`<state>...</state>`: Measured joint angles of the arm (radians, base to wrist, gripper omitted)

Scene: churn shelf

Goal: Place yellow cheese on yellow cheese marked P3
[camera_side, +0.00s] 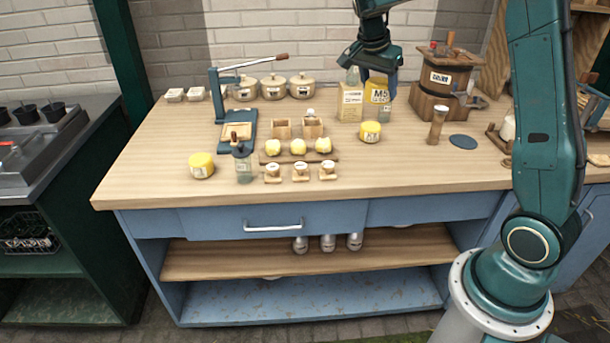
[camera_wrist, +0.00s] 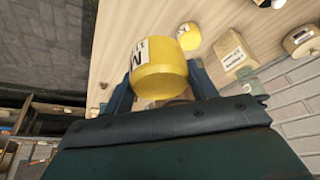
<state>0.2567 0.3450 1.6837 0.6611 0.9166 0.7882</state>
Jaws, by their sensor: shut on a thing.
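My gripper (camera_side: 380,80) is shut on a yellow cheese (camera_side: 377,96), held above the back right of the worktop. The wrist view shows this yellow cylinder (camera_wrist: 157,72) between both fingers, its white label turned sideways and only partly readable; in the side view the label seems to start with M. A second yellow cheese (camera_side: 370,131) stands on the worktop below and apart from the held one; it also shows in the wrist view (camera_wrist: 188,36). A third yellow cheese (camera_side: 202,165) stands at the front left. I cannot read P3 on either.
A cream carton (camera_side: 350,103) stands left of the held cheese. A wooden churn (camera_side: 436,83) stands to the right, with a blue disc (camera_side: 463,142) in front. A board with pale round pieces (camera_side: 298,156) lies in the middle, near a blue press (camera_side: 238,130).

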